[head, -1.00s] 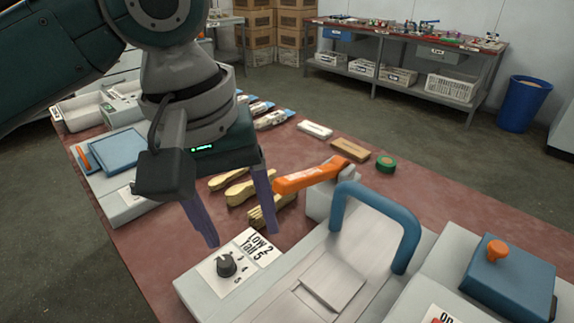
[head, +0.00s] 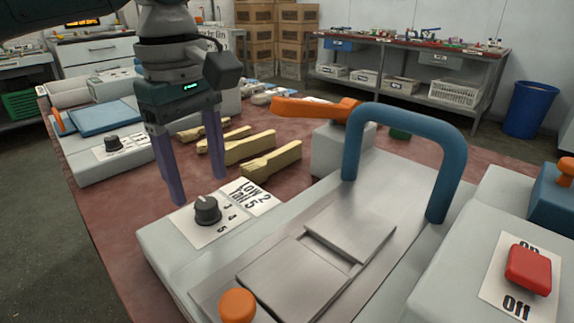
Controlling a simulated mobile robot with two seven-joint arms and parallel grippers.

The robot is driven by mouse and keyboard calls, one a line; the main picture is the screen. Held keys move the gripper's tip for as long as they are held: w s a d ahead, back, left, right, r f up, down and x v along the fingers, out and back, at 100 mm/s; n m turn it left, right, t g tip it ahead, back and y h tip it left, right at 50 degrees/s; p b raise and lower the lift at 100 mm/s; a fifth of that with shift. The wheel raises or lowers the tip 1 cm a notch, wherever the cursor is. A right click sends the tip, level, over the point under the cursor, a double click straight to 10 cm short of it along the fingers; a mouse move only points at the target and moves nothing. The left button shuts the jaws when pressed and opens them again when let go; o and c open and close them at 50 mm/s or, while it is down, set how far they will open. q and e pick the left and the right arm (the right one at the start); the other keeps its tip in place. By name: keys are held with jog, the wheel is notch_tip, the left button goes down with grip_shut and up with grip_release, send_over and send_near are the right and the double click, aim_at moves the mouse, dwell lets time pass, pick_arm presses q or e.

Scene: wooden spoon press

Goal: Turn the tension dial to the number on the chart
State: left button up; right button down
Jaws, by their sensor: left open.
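The tension dial (head: 207,210) is a small dark knob on a pale plate with printed numbers, on the front left corner of the grey press (head: 165,254). The chart (head: 253,196) is a white label beside it, reading "Low 2" and "Tan 5", though the second word is hard to read. My left gripper (head: 200,192) points down with its two purple fingers apart and empty. It appears just behind and above the dial, not touching it. Which number the dial points to is too small to tell. My right gripper is not in view.
A blue handle (head: 408,118) arches over the press, with an orange lever (head: 312,108) behind it. An orange knob (head: 237,305) is in front and a red button (head: 528,269) at right. Wooden spoon blanks (head: 240,148) lie behind. Another unit with a dial (head: 113,143) stands left.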

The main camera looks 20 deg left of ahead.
aim_at(205, 202)
pick_arm(q)
jog(key=shift+f+b, duration=0.3)
jog(key=shift+f, duration=1.6)
grip_shut()
